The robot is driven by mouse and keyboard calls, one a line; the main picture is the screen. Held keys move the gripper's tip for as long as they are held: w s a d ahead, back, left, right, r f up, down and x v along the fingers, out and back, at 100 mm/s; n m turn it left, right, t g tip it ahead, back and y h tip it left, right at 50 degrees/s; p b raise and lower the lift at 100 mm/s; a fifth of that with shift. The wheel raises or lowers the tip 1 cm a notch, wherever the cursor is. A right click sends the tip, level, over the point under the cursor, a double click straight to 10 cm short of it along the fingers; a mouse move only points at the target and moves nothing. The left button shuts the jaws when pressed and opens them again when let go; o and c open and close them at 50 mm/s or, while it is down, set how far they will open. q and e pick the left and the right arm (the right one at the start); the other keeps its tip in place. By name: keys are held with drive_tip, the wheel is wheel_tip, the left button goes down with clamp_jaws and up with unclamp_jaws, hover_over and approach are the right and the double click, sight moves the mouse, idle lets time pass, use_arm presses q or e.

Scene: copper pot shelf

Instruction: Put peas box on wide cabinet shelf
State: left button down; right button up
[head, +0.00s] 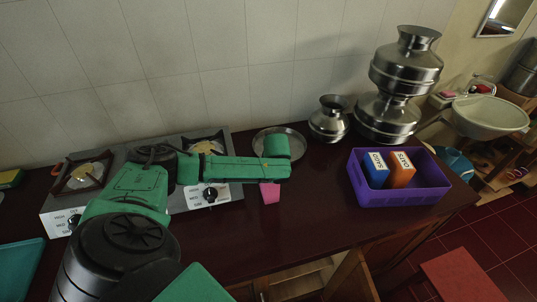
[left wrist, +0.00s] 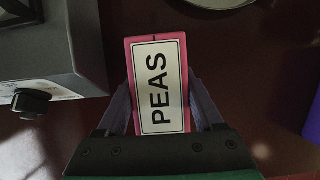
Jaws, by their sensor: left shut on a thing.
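The peas box (head: 269,193) is pink and shows just below the end of my left arm, over the dark countertop. In the left wrist view, the peas box (left wrist: 160,85) has a white "PEAS" label facing the camera. My left gripper (left wrist: 162,105) is shut on it, one finger on each side. Whether the box touches the countertop I cannot tell. Below the counter's front edge, a wooden cabinet shelf (head: 303,281) shows partly, beside an open door (head: 352,280). Most of the cabinet inside is hidden. My right gripper is not in view.
A purple crate (head: 400,196) holds a blue box (head: 375,170) and an orange box (head: 401,170). A gas stove (head: 55,212) stands left. A metal plate (head: 293,141) and metal pots (head: 329,122) stand behind. A red stool (head: 462,280) is at lower right. The counter before the crate is clear.

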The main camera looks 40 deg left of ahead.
use_arm(q)
drive_tip(key=shift+c, duration=2.2)
unclamp_jaws()
drive_tip(key=shift+w+a+f, duration=0.1)
drive_tip(key=o, duration=0.4)
drive_tip(key=shift+r, duration=0.2)
